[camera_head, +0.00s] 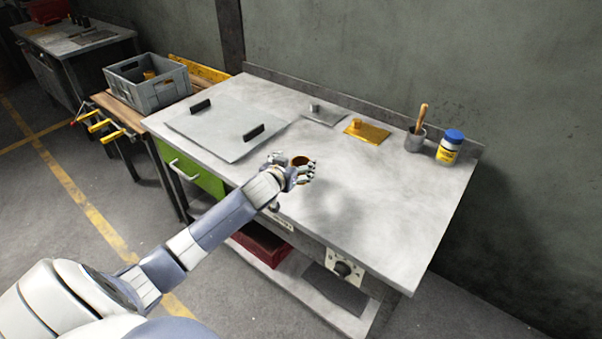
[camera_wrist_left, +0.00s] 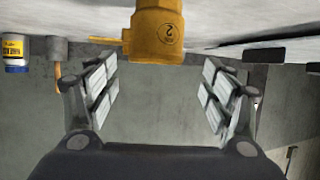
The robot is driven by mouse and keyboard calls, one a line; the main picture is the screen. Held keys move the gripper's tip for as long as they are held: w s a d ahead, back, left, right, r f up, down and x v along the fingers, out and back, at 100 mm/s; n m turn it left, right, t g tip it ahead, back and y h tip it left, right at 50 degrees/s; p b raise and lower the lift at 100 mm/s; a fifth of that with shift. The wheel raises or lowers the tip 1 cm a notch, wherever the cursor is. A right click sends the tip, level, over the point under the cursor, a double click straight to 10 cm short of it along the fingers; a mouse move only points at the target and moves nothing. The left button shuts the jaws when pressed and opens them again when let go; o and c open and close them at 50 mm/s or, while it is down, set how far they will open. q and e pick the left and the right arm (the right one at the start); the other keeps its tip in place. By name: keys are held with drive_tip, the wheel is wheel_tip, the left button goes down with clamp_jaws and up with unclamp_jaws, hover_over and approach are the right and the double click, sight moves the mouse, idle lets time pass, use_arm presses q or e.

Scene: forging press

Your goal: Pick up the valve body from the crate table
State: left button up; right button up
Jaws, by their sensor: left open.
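A brass-yellow valve body (camera_wrist_left: 158,32) marked "2" stands on the grey workbench, at the top middle of the left wrist view, which looks upside down. In the head view its round brown top (camera_head: 300,161) shows at my left gripper (camera_head: 292,172), partly hidden by the fingers. My left gripper (camera_wrist_left: 159,75) is open, with its two padded fingers to either side and a clear gap between them. The valve body is at or just beyond the fingertips, and I see no contact. My right gripper is not in view.
A grey crate (camera_head: 148,82) with yellow pieces stands on a wooden table at left. On the workbench (camera_head: 375,200) are a handled plate (camera_head: 228,124), an orange plate with a knob (camera_head: 368,132), a brush cup (camera_head: 415,140) and a blue-lidded jar (camera_head: 450,148). The bench's right front is clear.

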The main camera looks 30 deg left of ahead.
sight(304, 159)
use_arm(q)
drive_tip(key=shift+d+f+x, duration=0.15)
drive_tip(key=shift+x, duration=0.95)
drive_tip(key=shift+d+f+x, duration=0.1)
drive_tip(key=shift+d+x, duration=0.05)
drive_tip(key=shift+x, duration=0.95)
drive_tip(key=c, duration=1.5)
